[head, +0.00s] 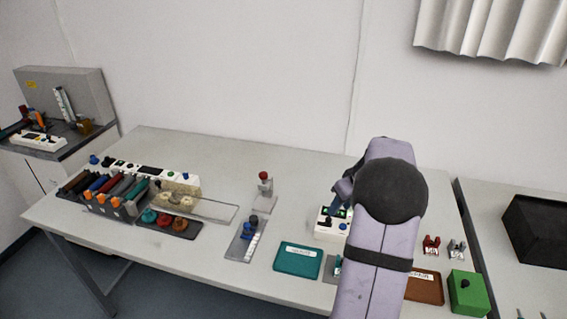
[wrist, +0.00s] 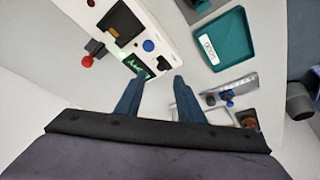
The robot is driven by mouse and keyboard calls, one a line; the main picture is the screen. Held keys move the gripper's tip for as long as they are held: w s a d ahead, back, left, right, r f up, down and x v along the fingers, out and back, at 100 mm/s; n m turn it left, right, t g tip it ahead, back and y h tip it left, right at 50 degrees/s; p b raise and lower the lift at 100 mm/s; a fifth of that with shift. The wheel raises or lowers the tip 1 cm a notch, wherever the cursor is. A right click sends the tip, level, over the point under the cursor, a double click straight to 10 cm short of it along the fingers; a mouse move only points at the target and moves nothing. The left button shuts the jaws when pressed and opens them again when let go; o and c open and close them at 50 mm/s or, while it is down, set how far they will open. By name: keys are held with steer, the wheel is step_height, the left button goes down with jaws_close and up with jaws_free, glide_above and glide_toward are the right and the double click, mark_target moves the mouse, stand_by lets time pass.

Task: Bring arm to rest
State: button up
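My arm (head: 372,250) reaches in from the front right of the table (head: 190,250) in the head view. My gripper (head: 342,200) is over a white device (head: 328,232) with a green screen and a blue button; the arm hides part of it. In the wrist view my gripper (wrist: 156,86) has its two blue fingers apart, with nothing held between them. The white device (wrist: 170,45) lies just beyond the fingertips. I cannot tell whether the fingers touch it.
A teal tray (head: 298,260) is left of the arm, and a brown tray (head: 425,286) and a green box (head: 467,293) are right of it. A small stand with a red knob (head: 264,186) is behind. Cartridge racks (head: 105,195) fill the left. A black bin (head: 540,232) is far right.

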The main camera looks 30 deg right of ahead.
steer(key=s+a+f+g, duration=0.1)
steer(key=s+a+g, duration=0.15)
steer(key=a, duration=1.65)
steer(key=s+a+f+g, duration=0.1)
steer(key=s+a+f, duration=0.1)
steer(key=s+a, duration=0.55)
steer(key=s+a+f+g, duration=0.1)
steer(key=s+a+f, duration=0.1)
steer(key=s+a, duration=0.55)
step_height(320, 180, down, 12)
steer(key=b, duration=1.2)
steer(key=shift+s+b, duration=0.35)
